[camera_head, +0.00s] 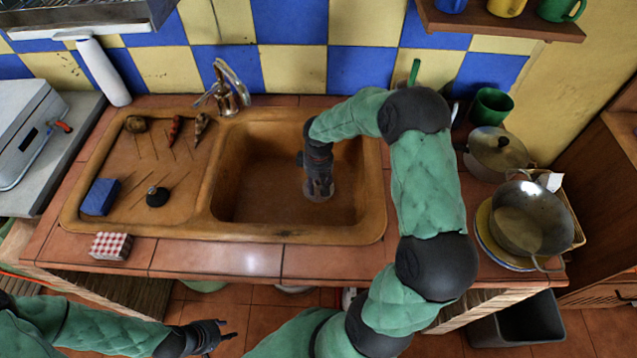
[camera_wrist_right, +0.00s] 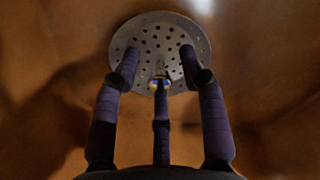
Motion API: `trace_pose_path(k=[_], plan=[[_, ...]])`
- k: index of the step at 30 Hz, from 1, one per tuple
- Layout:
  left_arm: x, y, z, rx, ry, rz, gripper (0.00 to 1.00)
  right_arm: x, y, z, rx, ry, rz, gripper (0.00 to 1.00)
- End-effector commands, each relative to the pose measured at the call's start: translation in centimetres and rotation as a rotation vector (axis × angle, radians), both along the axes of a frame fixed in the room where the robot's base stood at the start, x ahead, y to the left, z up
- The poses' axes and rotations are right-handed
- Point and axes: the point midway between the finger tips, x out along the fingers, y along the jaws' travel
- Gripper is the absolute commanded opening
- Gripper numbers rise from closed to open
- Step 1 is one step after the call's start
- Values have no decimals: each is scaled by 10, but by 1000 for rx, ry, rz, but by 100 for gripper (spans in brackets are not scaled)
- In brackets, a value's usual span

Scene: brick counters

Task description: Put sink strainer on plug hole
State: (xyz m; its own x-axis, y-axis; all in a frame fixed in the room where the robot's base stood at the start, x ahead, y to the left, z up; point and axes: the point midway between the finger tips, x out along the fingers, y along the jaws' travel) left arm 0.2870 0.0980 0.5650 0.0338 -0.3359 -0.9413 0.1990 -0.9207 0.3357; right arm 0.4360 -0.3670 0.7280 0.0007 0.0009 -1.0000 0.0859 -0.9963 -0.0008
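The sink strainer is a round grey metal disc with many small holes, seen in the right wrist view (camera_wrist_right: 143,30). My right gripper (camera_head: 318,190) reaches down into the brown sink basin (camera_head: 262,195). In the right wrist view its dark fingers (camera_wrist_right: 160,68) lie over the disc, around its middle. A small shiny part shows at the middle fingertip. I cannot tell whether the fingers grip it or whether the disc touches the basin floor. The plug hole is not visible. My left gripper (camera_head: 222,333) is empty, its fingers apart, in front of the counter.
The drainboard holds a blue sponge (camera_head: 100,197), a black round item (camera_head: 157,196) and several small things. The faucet (camera_head: 228,92) stands behind the basin. A lidded pot (camera_head: 495,152) and a wok (camera_head: 530,217) are at right. The basin walls surround my right gripper.

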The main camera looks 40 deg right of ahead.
Motion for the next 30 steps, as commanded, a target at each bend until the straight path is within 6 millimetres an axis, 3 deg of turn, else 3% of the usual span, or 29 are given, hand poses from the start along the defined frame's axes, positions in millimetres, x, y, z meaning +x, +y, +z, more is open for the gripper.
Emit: trace_pose_path(k=[7, 11, 24, 30], plan=[[0, 0, 1, 0, 0, 0, 40, 0, 0, 2, 0, -1, 0, 42], [0, 0, 7, 0, 0, 0, 40, 0, 0, 14, -1, -2, 0, 42], [0, 0, 45, 0, 0, 0, 40, 1, 0, 98, 0, -3, 0, 42], [0, 0, 53, 0, 0, 0, 40, 0, 0, 118, 0, 0, 0, 42]])
